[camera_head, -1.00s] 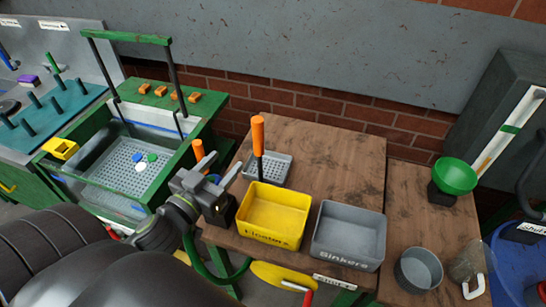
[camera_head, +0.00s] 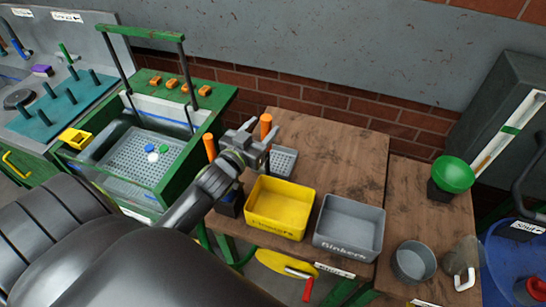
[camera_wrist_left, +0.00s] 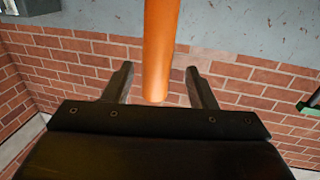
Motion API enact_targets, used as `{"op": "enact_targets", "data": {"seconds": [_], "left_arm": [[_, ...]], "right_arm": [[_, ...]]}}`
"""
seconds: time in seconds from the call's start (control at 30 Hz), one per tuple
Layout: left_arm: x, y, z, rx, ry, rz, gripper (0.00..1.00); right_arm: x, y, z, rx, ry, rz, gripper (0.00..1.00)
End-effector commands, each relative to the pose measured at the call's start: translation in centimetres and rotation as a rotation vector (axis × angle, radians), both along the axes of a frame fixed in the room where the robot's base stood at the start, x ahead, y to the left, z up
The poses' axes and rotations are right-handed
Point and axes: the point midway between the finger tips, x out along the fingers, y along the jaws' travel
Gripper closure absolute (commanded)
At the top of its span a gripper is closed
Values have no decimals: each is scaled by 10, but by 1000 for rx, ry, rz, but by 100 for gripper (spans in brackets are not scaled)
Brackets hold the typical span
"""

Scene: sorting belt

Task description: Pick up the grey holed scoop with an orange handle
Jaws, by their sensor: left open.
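The grey holed scoop (camera_head: 284,162) rests on the wooden table behind the yellow bin, its orange handle (camera_head: 266,123) standing upright. My left gripper (camera_head: 259,134) is open at the handle, its fingers partly hiding the handle's lower part and the scoop. In the left wrist view the handle (camera_wrist_left: 160,45) stands between the two open fingers (camera_wrist_left: 158,72), with a visible gap on each side. I cannot tell how deep the handle sits between them. My right gripper is not in view.
A yellow bin (camera_head: 250,218) and a grey "Sinkers" bin (camera_head: 318,240) stand at the table's front. Another orange handle (camera_head: 210,147) rises left of my gripper. A green-framed water tank (camera_head: 200,125) is at left. The table (camera_head: 345,160) is clear right of the scoop.

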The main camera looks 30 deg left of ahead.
Motion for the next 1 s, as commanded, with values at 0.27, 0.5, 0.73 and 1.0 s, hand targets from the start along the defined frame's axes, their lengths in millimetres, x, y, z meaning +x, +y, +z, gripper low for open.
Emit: {"op": "enact_targets", "data": {"seconds": [0.27, 0.5, 0.73, 1.0], "left_arm": [[35, -3, 7, 0, -2, -1, 48], [41, -2, 4, 0, -1, -1, 48], [41, -2, 4, 0, -1, -1, 64], [41, -3, 5, 0, -3, -2, 96]], "right_arm": [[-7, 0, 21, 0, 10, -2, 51], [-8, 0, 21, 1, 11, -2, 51], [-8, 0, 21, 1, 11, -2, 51], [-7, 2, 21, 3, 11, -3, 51]]}}
